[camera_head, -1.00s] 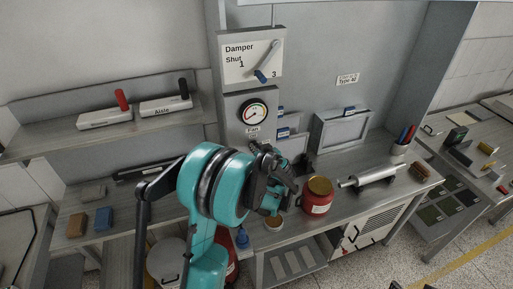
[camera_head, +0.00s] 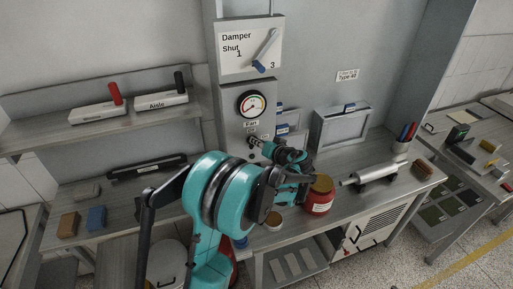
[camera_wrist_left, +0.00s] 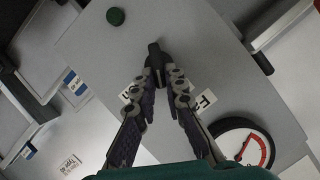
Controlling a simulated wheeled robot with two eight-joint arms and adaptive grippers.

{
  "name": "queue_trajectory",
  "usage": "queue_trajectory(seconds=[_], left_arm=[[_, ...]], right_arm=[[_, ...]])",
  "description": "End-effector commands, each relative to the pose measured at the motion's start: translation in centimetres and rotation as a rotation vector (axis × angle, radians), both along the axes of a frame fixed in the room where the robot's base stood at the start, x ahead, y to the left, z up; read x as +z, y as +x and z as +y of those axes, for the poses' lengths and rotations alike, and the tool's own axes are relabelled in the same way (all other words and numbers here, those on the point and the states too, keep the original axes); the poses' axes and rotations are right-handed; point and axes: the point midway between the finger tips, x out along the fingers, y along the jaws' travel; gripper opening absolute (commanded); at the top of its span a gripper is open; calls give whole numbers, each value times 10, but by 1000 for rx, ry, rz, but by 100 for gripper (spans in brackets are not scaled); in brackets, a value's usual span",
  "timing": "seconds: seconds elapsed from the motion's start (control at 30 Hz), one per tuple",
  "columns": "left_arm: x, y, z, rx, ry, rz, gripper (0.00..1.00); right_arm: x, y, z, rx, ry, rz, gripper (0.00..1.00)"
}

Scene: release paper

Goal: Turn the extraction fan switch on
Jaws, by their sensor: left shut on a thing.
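The fan switch is on the grey panel (camera_head: 231,108) below the damper plate, under a small "Fan" label (camera_head: 251,124). In the left wrist view its dark lever (camera_wrist_left: 154,50) stands out from the panel between my fingertips. My left gripper (camera_head: 259,145) reaches the panel from the front right and is shut on the lever; it also shows in the left wrist view (camera_wrist_left: 157,66), its two fingers converging on the lever. The labels by the switch are partly hidden by the fingers. My right gripper is out of view.
A round gauge (camera_head: 252,104) sits just above the switch, and the damper lever (camera_head: 265,51) higher up. A green button (camera_wrist_left: 115,17) is on the panel. A red jar (camera_head: 319,196) stands on the bench below my arm. The shelf (camera_head: 60,133) is at left.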

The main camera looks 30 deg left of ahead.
Motion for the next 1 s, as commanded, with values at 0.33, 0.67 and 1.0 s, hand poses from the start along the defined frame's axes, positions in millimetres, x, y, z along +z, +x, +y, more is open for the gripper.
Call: queue_trajectory(seconds=[0.33,0.67,1.0], left_arm=[[-9,5,-2,1,216,251,0],[-13,7,-4,2,419,488,0],[-16,7,-5,3,588,687,0]], right_arm=[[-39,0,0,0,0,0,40],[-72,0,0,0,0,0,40],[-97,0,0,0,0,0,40]])
